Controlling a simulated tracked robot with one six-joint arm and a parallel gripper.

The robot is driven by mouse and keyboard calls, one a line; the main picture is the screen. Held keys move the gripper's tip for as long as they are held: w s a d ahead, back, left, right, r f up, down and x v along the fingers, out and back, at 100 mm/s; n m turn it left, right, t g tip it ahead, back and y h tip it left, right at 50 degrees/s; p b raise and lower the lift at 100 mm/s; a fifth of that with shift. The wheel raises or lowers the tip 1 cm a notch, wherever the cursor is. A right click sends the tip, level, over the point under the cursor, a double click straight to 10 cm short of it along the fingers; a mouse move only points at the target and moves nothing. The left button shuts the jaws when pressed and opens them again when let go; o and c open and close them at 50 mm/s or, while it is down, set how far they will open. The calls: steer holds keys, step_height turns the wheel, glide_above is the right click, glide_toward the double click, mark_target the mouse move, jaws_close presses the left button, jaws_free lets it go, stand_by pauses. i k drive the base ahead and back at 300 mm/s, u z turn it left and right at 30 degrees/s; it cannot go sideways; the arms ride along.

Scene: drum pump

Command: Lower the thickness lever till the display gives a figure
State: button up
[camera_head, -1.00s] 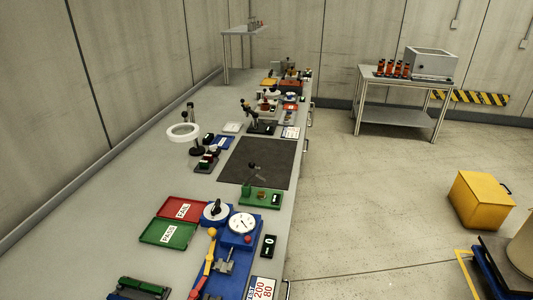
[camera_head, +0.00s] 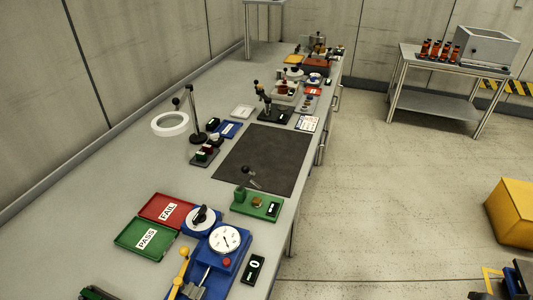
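A green-based gauge stands on the bench, its green base (camera_head: 241,207) near the front edge of the dark mat. A lever with a black knob (camera_head: 246,171) sticks up above it, raised and tilted. A small brownish round piece (camera_head: 257,202) sits on the base. A small black display (camera_head: 273,209) is at the base's right end; I cannot make out a figure on it. I take this to be the thickness gauge. My gripper is not in view.
The bench holds a blue dial device (camera_head: 224,240), red FAIL tray (camera_head: 165,210), green PASS tray (camera_head: 150,235) and a ring magnifier (camera_head: 170,124). The dark mat (camera_head: 265,155) is mostly bare. A yellow box (camera_head: 512,212) stands on the floor at right. The floor between is clear.

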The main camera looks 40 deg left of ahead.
mark_target(245, 169)
steer(key=z, duration=0.05)
steer(key=i, duration=1.1)
steer(key=u, duration=4.25)
